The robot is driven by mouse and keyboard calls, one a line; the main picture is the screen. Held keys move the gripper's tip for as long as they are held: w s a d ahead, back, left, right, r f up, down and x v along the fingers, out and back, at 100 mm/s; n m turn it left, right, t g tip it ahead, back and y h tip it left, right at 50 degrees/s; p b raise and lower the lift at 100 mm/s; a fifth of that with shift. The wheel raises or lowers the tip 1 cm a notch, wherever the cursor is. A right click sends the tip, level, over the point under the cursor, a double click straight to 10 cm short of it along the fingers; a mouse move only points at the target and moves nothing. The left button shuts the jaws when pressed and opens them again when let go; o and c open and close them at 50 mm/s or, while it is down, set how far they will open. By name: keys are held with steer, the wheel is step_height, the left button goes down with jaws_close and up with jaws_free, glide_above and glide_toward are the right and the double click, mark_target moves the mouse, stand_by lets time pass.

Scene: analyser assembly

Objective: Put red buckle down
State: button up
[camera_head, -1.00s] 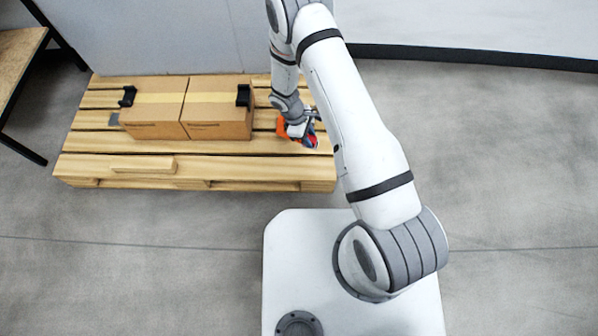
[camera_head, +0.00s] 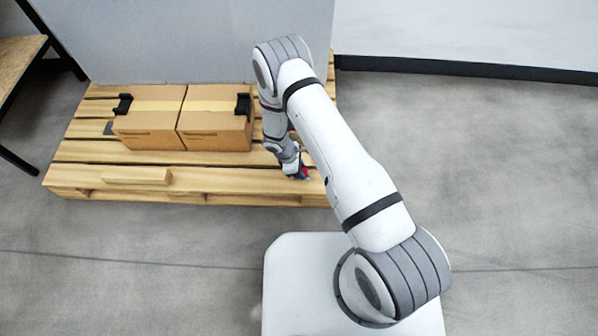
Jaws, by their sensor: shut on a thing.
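The red buckle (camera_head: 305,173) shows as a small red patch at my gripper (camera_head: 299,174), low over the front right part of the wooden pallet (camera_head: 220,186). My gripper is shut on it and hides most of it. I cannot tell whether the buckle touches the pallet boards.
Two cardboard boxes with black clips (camera_head: 243,104) stand side by side on the pallet, left of my gripper. A small orange thing (camera_head: 294,135) is mostly hidden behind my arm. A loose wood block (camera_head: 136,176) lies at the front left. A grey panel (camera_head: 190,45) rises behind.

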steer(key=shift+f, duration=0.4)
steer(key=shift+f, duration=0.1)
steer(key=shift+f, duration=0.15)
steer(key=o, duration=1)
